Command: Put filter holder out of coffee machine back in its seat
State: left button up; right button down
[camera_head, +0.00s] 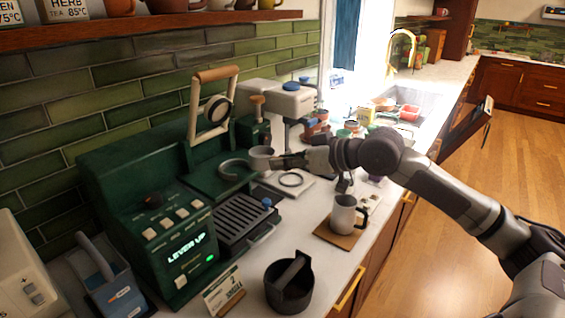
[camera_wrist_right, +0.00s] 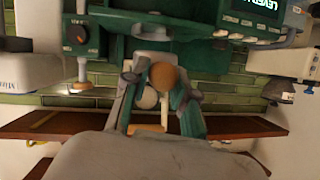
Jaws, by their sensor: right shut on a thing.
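The green coffee machine (camera_head: 130,185) stands against the tiled wall, its lever (camera_head: 214,100) up and its display reading "LEVER UP". A grey open ring (camera_head: 234,169) sits at its front. The filter holder (camera_head: 261,157), a silver cup, is just right of this ring; I cannot tell whether they touch. My right gripper (camera_head: 283,162) is shut on the filter holder's handle. In the right wrist view the handle's round brown end (camera_wrist_right: 165,76) shows between the fingers, and a metal part (camera_wrist_right: 153,32) shows beyond. The left gripper is not in view.
A white mug (camera_head: 343,214) on a wooden board and a dark knock box (camera_head: 288,289) stand on the counter in front. A white grinder (camera_head: 282,100) stands behind my right gripper. A small sign (camera_head: 223,291) stands before the machine. Some counter between mug and drip tray is clear.

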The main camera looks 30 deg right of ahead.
aim_at(260, 154)
jog(key=p+x, duration=0.1)
jog(key=x, duration=0.1)
jog(key=p+x, duration=0.1)
jog(key=x, duration=0.1)
jog(key=shift+w+r, duration=0.15)
jog(key=shift+w, duration=0.25)
jog(key=w, duration=0.2)
jog(key=w+a+p, duration=0.1)
jog(key=w, duration=0.1)
jog(key=shift+w+a, duration=0.2)
notch_tip(260, 154, down, 2)
jog(key=shift+w+a, duration=0.1)
jog(key=shift+w, duration=0.05)
jog(key=shift+f+b, duration=0.55)
jog(key=shift+p, duration=0.35)
jog(key=shift+f, duration=0.35)
dwell(0.5)
jog(key=c, duration=0.9)
grip_release()
jog(key=shift+o, duration=0.3)
jog(key=shift+f, duration=0.1)
